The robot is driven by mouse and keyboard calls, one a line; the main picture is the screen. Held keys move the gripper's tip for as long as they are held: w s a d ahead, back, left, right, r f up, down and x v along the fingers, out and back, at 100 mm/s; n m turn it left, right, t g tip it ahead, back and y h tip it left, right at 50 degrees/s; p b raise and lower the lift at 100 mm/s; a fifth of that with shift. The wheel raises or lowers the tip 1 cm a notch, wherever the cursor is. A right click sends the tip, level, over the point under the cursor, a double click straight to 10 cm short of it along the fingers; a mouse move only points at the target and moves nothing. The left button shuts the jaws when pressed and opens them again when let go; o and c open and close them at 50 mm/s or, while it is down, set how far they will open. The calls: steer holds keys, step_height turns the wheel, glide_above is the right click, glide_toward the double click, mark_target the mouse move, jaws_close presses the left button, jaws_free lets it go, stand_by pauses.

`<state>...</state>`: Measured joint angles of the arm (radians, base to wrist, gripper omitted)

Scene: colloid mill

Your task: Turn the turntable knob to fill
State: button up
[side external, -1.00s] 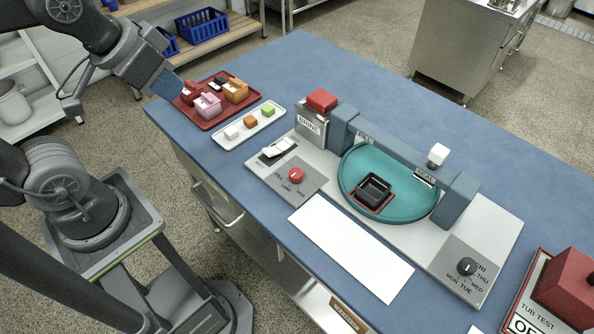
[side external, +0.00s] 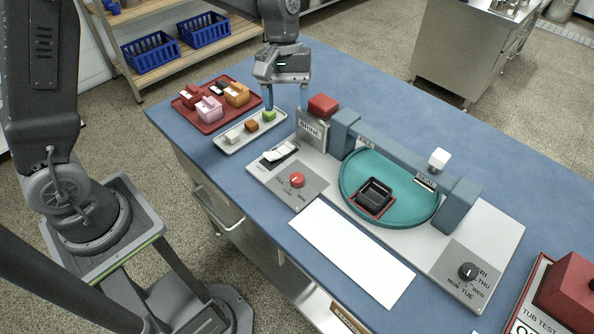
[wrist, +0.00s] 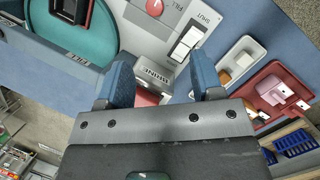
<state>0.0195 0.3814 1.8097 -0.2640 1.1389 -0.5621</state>
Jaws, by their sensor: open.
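The turntable knob (side external: 297,180) is a round red knob on a grey panel at the near left of the machine. It also shows at the top edge of the wrist view (wrist: 154,6), partly cut off, with FILL printed beside it. Its pointing direction is too small to tell. The teal turntable (side external: 408,206) carries a black tub (side external: 374,193) in a red-edged seat. My gripper (side external: 287,104) is open and empty, fingers down, behind and left of the knob, beside the BRINE box. In the wrist view, the BRINE box shows between the blue fingertips (wrist: 161,80).
The BRINE box (side external: 312,132) with a red top stands close to my gripper. A blue-grey bridge (side external: 395,155) spans the turntable. A white tray (side external: 232,143) and a red tray (side external: 207,126) lie to the left. A white switch (side external: 281,151) sits behind the knob.

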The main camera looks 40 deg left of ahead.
mark_target(297, 176)
steer(key=shift+n+g, duration=0.6)
steer(key=w+x, duration=0.1)
steer(key=x, duration=0.4)
steer(key=w+x, duration=0.1)
steer(key=x, duration=0.5)
steer(key=w+x, duration=0.1)
steer(key=x, duration=0.5)
steer(key=shift+d+f, duration=0.25)
steer(key=shift+f, duration=0.35)
steer(key=c, duration=0.9)
